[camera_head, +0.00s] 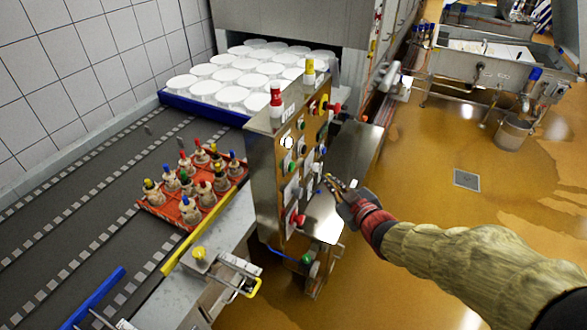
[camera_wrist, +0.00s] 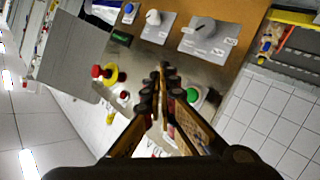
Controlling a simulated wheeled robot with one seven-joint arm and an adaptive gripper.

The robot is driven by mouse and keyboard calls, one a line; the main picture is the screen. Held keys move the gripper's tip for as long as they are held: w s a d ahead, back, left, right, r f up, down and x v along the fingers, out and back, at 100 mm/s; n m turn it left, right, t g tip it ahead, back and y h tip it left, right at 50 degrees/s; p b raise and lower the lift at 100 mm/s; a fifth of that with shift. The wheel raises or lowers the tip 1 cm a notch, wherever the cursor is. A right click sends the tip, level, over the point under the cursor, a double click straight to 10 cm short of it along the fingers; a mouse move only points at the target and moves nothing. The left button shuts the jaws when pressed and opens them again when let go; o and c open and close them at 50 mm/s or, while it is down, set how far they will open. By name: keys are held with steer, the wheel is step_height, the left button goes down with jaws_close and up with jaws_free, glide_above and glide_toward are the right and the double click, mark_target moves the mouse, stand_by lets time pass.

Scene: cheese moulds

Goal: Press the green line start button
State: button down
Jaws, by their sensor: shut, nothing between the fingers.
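A steel control cabinet (camera_head: 265,185) stands in the middle of the head view, with a panel of coloured buttons and knobs on its right face. In the wrist view, a round green button (camera_wrist: 192,95) sits on the panel just right of my fingertips, partly beside the right finger. In the head view, a green button (camera_head: 307,258) shows low on the cabinet and another small green one (camera_head: 291,167) higher up; I cannot tell which is the line start. My gripper (camera_head: 328,180) is shut and empty, pointing at the panel; contact with it cannot be told.
A red-yellow emergency stop (camera_wrist: 108,74) and grey rotary knobs (camera_wrist: 205,28) are near the green button. The brown floor (camera_head: 440,150) at right is mostly open.

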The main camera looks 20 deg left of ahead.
mark_target(291, 167)
steer(key=a+b, duration=0.3)
steer(key=a, duration=0.4)
steer(key=shift+w+a, duration=0.25)
stand_by(1.2)
steer(key=shift+a+b, duration=0.4)
steer(key=shift+a+b, duration=0.4)
steer(key=shift+a, duration=0.1)
stand_by(0.8)
steer(key=shift+d, duration=0.1)
steer(key=shift+d+p, duration=0.3)
steer(key=shift+d, duration=0.55)
